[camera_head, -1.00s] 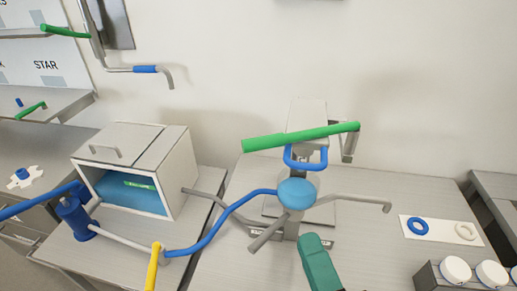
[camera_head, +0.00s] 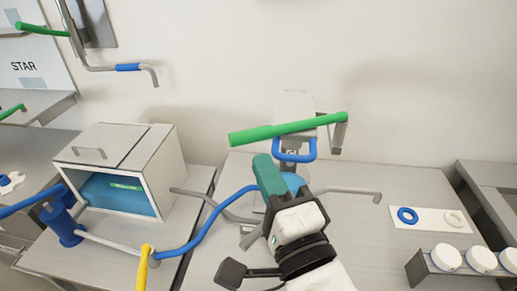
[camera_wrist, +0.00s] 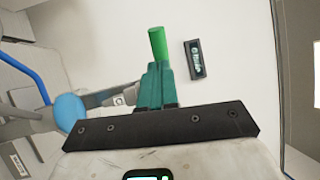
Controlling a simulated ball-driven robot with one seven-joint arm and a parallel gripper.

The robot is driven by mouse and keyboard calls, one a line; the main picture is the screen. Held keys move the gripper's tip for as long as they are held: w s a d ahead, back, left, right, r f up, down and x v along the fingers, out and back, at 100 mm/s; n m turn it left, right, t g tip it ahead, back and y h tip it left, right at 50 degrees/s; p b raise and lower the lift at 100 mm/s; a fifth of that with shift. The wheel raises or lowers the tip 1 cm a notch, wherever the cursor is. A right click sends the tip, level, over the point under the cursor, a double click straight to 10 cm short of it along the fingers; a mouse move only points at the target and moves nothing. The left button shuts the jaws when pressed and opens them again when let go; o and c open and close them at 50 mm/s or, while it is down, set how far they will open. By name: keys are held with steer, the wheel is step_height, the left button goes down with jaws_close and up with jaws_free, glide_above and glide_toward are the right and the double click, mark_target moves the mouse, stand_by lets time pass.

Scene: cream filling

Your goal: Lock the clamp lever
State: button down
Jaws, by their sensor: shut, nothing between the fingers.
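A machine with a white head stands on the middle table. A long green-handled lever (camera_head: 285,129) lies across its top, rising slightly to the right to a grey crank. A blue U-shaped handle (camera_head: 296,158) sits just below it. No readable label shows which lever is the clamp. My gripper (camera_head: 263,162) has teal fingers, shut and empty, just below the green handle in the head view. In the wrist view the green bar (camera_wrist: 158,43) shows end-on beyond my fingertips (camera_wrist: 157,68); contact cannot be told. My gripper partly hides the blue round knob (camera_head: 294,182).
A long blue crank (camera_head: 213,222) and a grey bar (camera_head: 350,191) flank the machine. A yellow handle (camera_head: 146,262) and an open-fronted white box (camera_head: 150,160) are at left. Blue and white rings (camera_head: 407,215) and white-lidded jars (camera_head: 447,257) are at right.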

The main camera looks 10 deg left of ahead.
mark_target(251, 142)
steer(key=shift+p+x, duration=0.4)
steer(key=shift+x, duration=1.25)
steer(key=shift+a, duration=0.1)
steer(key=w+a+m+t+h+b, duration=0.1)
steer(key=w+m+h+b, duration=0.1)
steer(key=b, duration=0.5)
steer(key=w+a+m+t+h+b, duration=0.1)
steer(key=w+a+m+h+b, duration=0.1)
steer(key=w+h+b, duration=0.3)
steer(key=w+b, duration=0.1)
steer(key=b, duration=0.1)
steer(key=shift+w+a+b, duration=0.25)
steer(key=shift+a+b, duration=0.1)
steer(key=shift+b, duration=0.05)
steer(key=shift+w+r, duration=0.1)
steer(key=shift+r, duration=0.05)
